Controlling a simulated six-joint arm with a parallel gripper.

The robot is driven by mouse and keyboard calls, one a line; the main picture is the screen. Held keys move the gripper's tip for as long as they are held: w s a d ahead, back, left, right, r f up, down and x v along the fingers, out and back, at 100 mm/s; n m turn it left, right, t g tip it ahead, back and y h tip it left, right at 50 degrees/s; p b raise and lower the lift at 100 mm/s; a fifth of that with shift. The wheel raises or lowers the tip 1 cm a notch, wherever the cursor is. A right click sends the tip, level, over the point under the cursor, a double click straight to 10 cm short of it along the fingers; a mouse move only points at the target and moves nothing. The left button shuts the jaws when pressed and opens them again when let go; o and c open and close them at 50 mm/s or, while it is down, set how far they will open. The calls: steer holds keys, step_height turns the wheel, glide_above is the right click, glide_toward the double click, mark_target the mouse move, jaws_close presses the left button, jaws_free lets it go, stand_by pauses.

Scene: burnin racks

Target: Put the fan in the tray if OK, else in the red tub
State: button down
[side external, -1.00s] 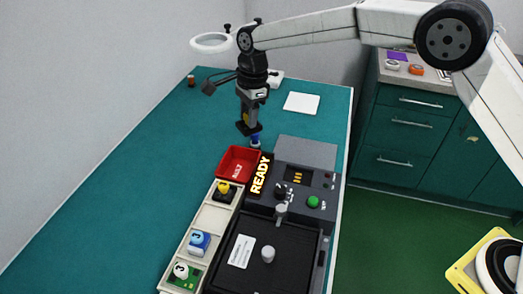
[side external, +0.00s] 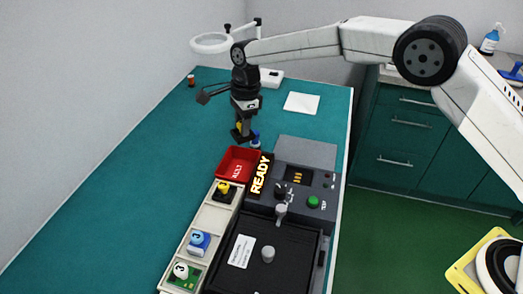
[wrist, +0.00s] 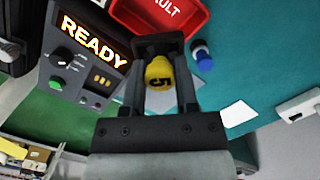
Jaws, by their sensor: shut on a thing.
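My gripper (side external: 241,122) is shut on the fan (side external: 243,138), a black square part with a yellow knob. In the wrist view the yellow knob (wrist: 158,72), marked 5, sits between my two fingers. The fan hangs behind the red tub (side external: 238,164), beyond its far edge; I cannot tell its exact height. The tub also shows in the wrist view (wrist: 190,22), with lettering inside; no part is seen in it. The cream tray (side external: 212,218) holds a black part with a yellow knob (side external: 224,188), a blue part (side external: 199,241) and a green board with a white knob (side external: 182,272). One compartment between them is empty.
The grey test station (side external: 305,153) stands right of the tub and tray, and its sign (side external: 260,175) reads READY. A small blue-capped item (side external: 255,140) stands close beside the fan. A white pad (side external: 301,103) lies behind. The teal table is clear on the left.

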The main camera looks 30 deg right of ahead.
steer(key=shift+f, duration=1.75)
steer(key=shift+c, duration=1.4)
jaws_free()
steer(key=shift+r, duration=0.1)
steer(key=shift+d+r, duration=0.15)
steer(key=shift+r, duration=1.1)
steer(key=shift+d+r, duration=0.2)
steer(key=shift+r, duration=1.1)
steer(key=shift+d+r, duration=0.15)
steer(key=shift+r, duration=1.1)
